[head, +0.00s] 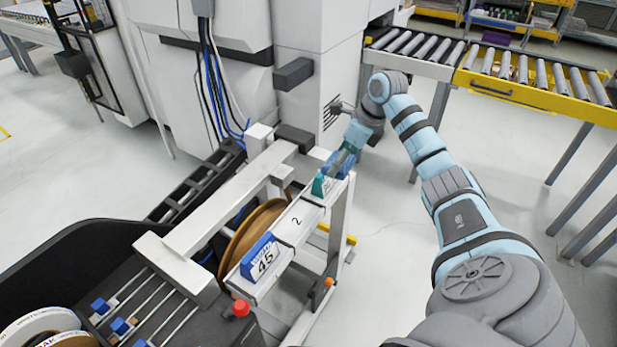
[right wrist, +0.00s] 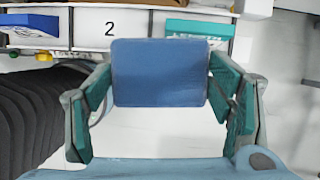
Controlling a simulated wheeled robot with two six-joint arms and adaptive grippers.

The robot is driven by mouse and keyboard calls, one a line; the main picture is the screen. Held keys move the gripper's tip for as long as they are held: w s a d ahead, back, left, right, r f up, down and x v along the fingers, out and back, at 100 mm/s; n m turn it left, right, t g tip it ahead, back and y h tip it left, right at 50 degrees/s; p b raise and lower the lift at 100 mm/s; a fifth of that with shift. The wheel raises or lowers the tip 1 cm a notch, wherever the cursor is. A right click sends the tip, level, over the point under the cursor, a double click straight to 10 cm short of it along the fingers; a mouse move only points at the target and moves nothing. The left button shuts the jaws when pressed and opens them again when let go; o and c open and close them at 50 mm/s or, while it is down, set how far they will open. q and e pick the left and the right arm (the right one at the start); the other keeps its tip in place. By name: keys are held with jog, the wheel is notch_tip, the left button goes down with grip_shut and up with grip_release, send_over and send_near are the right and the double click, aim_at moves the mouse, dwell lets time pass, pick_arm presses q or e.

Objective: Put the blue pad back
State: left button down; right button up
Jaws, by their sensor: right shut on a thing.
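The blue pad (right wrist: 160,72) is a plain rounded block in the right wrist view. My right gripper (right wrist: 160,85) is shut on it, with one teal finger on its left side and one on its right. In the head view my right gripper (head: 343,160) is at the far end of the white rail, past the number 2. Blue shows around the fingertips there, but I cannot tell how much of it is the held pad. My left gripper is out of view.
The white rail (head: 296,222) carries a blue-and-white block marked 45 (head: 262,258). A brown reel (head: 250,235) sits below the rail. A roller conveyor (head: 530,85) stands behind.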

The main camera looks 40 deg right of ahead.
notch_tip(320, 180, up, 6)
send_over(294, 220)
jog(key=s, duration=0.1)
pick_arm(q)
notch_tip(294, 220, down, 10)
jog(key=b, duration=1)
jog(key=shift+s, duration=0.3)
pick_arm(e)
jog(key=shift+m+t+h, duration=0.3)
jog(key=shift+m, duration=0.1)
jog(key=f, duration=1.9)
jog(key=shift+s+d+f, duration=0.15)
jog(key=shift+d+f, duration=0.1)
jog(key=shift+f, duration=0.1)
pick_arm(q)
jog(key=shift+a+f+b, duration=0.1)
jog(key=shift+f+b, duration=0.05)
jog(key=shift+b, duration=0.15)
pick_arm(e)
jog(key=shift+f, duration=0.2)
jog(key=o, duration=1.1)
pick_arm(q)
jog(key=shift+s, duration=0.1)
